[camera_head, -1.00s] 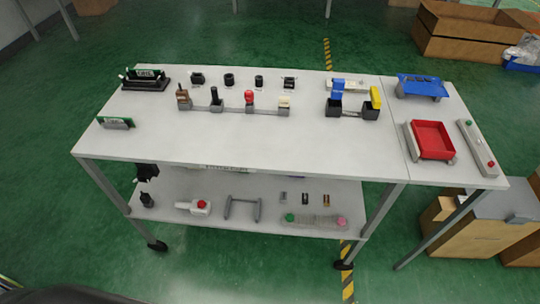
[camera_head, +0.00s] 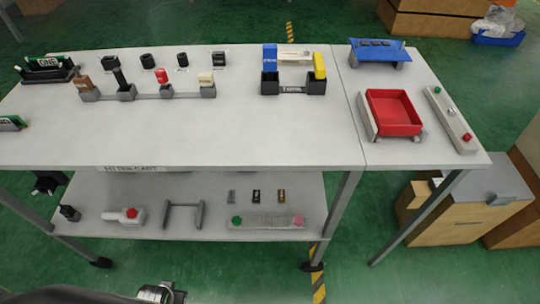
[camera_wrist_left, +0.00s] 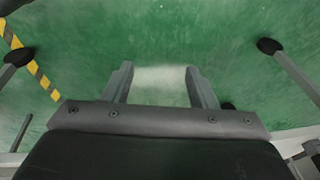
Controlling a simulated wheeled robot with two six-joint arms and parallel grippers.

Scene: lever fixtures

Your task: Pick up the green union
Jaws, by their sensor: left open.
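A small green knobbed piece (camera_head: 237,221) sits at the left end of a pale strip-shaped holder (camera_head: 268,222) on the cart's lower shelf, with a pink piece (camera_head: 298,220) at the other end. Another small green round piece (camera_head: 437,90) is on a grey bar (camera_head: 450,118) at the table's right side. I cannot tell from their shape which one is the union. My left gripper (camera_wrist_left: 160,74) is open and empty, over the green floor in the left wrist view, apart from both green pieces. My right gripper is not seen.
The upper table (camera_head: 200,130) carries lever fixtures, a red tray (camera_head: 393,112) and a blue stand (camera_head: 378,50). The lower shelf (camera_head: 200,188) also holds a grey frame (camera_head: 184,214) and a red-knobbed white part (camera_head: 124,215). Table legs stand at the front. Cardboard boxes are at right.

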